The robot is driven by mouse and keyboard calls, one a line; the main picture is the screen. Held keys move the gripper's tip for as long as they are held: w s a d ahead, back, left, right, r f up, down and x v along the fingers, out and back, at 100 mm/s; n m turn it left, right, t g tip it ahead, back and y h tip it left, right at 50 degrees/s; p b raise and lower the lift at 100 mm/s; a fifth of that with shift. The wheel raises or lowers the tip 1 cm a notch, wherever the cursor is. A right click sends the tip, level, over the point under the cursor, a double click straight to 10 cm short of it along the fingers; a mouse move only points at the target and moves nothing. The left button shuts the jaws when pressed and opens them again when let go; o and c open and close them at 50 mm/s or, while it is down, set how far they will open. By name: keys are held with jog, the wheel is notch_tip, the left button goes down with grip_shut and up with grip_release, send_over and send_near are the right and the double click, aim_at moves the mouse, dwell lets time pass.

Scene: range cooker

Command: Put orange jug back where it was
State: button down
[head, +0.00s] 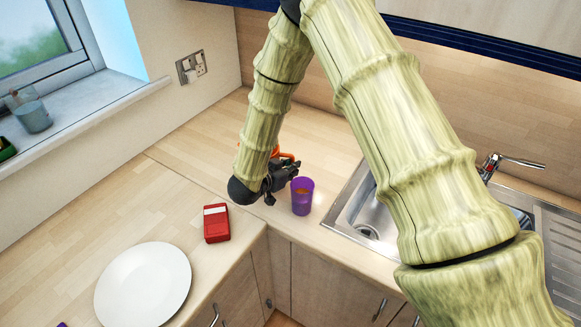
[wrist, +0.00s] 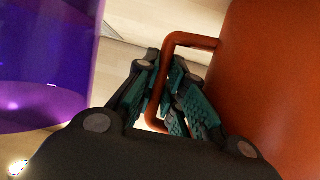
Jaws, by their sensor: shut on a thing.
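The orange jug (wrist: 268,80) fills the right of the wrist view, with its loop handle (wrist: 182,39) reaching left between my fingers. My gripper (wrist: 165,98) is shut on that handle. In the head view my gripper (head: 281,176) is over the counter corner, and only a sliver of the orange jug (head: 286,155) shows behind it; my arm hides the rest. I cannot tell whether the jug touches the counter.
A red box (head: 216,223) and a white plate (head: 143,285) lie on the left counter. The sink (head: 360,215) and tap (head: 490,166) are to the right. A glass (head: 31,112) stands on the windowsill. The counter behind and left of my gripper is clear.

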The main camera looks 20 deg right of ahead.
jog(key=shift+f, duration=0.35)
jog(key=c, duration=1.5)
grip_release()
jog(key=shift+r, duration=0.15)
jog(key=b+v, duration=0.4)
jog(key=v, duration=0.8)
